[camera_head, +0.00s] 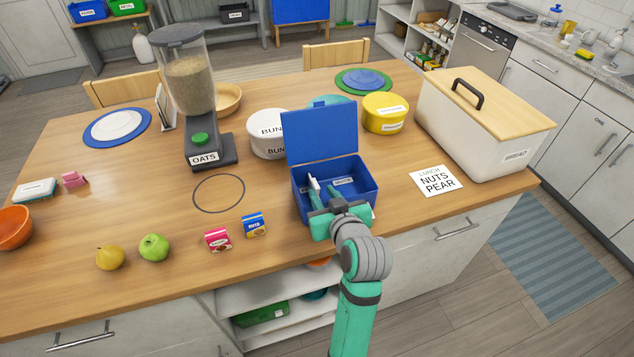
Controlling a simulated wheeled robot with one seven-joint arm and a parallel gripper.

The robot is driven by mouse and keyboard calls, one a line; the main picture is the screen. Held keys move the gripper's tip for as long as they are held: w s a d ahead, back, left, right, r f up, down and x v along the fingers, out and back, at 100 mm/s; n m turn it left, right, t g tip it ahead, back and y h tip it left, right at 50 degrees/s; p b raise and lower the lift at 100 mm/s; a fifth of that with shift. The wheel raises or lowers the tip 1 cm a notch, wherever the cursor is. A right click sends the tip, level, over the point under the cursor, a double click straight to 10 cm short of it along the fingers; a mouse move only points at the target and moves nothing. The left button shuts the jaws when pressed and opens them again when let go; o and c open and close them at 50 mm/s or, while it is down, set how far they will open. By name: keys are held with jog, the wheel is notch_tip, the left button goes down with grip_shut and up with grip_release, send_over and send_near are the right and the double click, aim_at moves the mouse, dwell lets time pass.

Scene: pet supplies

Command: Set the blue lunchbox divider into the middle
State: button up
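The blue lunchbox (372,203) stands near the front edge of the table with its lid (318,134) raised at the back. Small pale labels (342,181) show on its inside. My gripper (324,188) reaches over the front wall into the left part of the box. A narrow pale piece (314,184) shows at its left finger; I cannot tell whether it is the divider or part of the finger. The fingers look a little apart, but whether they hold anything is unclear. My wrist hides the front of the box.
A white bread bin (455,128) stands right, beside a lunch card reading nuts and pear (435,180). A white tub (268,146) and yellow tub (385,122) stand behind. Left are small nut (254,225) and pink boxes (218,240), a green apple (154,247), a pear (110,258) and an oats dispenser (205,150).

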aim_at(316, 184)
jog(key=x, duration=0.7)
jog(key=shift+w, duration=0.2)
grip_shut()
jog(key=shift+a, duration=0.1)
dwell(1.1)
